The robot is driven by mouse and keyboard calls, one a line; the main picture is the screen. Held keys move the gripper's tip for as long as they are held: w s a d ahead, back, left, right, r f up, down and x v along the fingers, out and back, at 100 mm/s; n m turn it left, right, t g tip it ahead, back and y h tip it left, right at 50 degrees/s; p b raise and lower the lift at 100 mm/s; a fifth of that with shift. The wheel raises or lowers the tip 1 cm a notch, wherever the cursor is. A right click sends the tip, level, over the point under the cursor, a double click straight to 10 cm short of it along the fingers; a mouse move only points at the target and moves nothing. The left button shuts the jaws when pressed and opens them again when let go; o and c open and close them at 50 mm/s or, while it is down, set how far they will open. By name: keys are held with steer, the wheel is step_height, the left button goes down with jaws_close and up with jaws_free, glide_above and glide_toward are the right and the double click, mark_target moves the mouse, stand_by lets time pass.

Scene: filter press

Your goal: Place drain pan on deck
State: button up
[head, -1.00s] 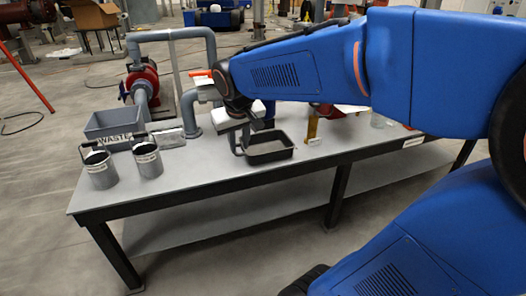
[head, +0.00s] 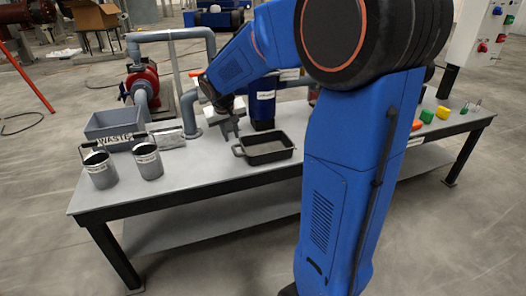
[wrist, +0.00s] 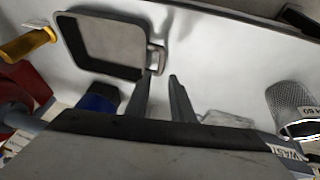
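The drain pan (head: 281,156) is a dark, shallow, rectangular tray with a loop handle (head: 238,150) on its left side. It sits level on the grey bench top (head: 215,178). In the wrist view, the pan (wrist: 112,17) shows at upper left, its handle (wrist: 160,60) pointing toward my fingers. My gripper (head: 231,133) is just above and left of the handle in the head view. In the wrist view, the two fingers of my gripper (wrist: 162,77) are apart with nothing between them, and the handle lies just beyond the tips.
Bench top in front of the pan is clear.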

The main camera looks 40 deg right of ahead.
mark_target(234, 149)
steer(key=x, duration=1.2)
steer(key=shift+a, duration=0.15)
jaws_close()
